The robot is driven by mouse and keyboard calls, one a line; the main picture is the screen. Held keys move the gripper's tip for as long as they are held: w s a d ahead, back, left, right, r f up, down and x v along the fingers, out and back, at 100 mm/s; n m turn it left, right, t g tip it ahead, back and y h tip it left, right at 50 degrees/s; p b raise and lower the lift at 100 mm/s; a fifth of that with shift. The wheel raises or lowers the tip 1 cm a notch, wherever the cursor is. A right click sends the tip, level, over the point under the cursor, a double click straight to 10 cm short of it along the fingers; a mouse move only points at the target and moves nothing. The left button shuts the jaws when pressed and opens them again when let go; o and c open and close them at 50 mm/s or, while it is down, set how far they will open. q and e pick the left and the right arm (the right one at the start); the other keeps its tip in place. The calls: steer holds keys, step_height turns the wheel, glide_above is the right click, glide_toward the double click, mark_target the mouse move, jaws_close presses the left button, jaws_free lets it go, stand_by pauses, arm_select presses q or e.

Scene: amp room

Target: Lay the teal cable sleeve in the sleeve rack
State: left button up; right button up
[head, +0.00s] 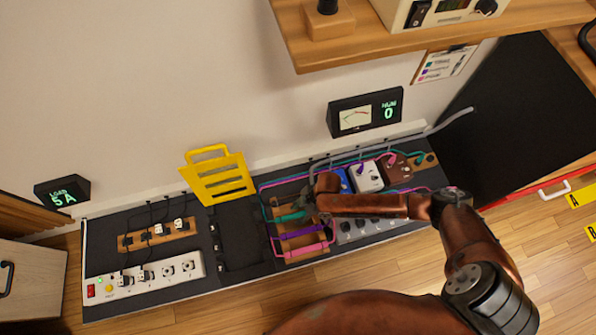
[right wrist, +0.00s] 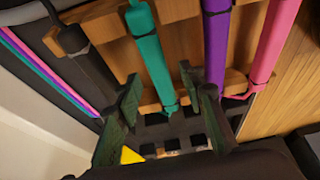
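The teal cable sleeve (right wrist: 149,62) lies across the wooden sleeve rack (right wrist: 179,11), alongside the purple sleeve (right wrist: 216,45) and the pink sleeve (right wrist: 275,48). In the head view the teal sleeve (head: 290,217) is at the rack's upper end, and the wooden rack (head: 304,241) shows below it. My right gripper (right wrist: 157,75) is open, with one finger on each side of the teal sleeve; I see gaps between both fingers and the sleeve. In the head view my right gripper (head: 309,197) is over the rack's upper end and partly hidden by its arm. My left gripper is out of view.
A yellow slotted panel (head: 217,178) stands left of the rack. A white power strip (head: 145,278) lies at the far left. A white box (head: 366,176) and a blue box (head: 344,181) stand beyond my forearm. A wooden shelf (head: 420,38) overhangs at the top.

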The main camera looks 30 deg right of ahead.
steer(key=shift+d+r, duration=0.15)
steer(key=shift+r, duration=0.1)
steer(key=v, duration=1.1)
steer(key=shift+r, duration=0.25)
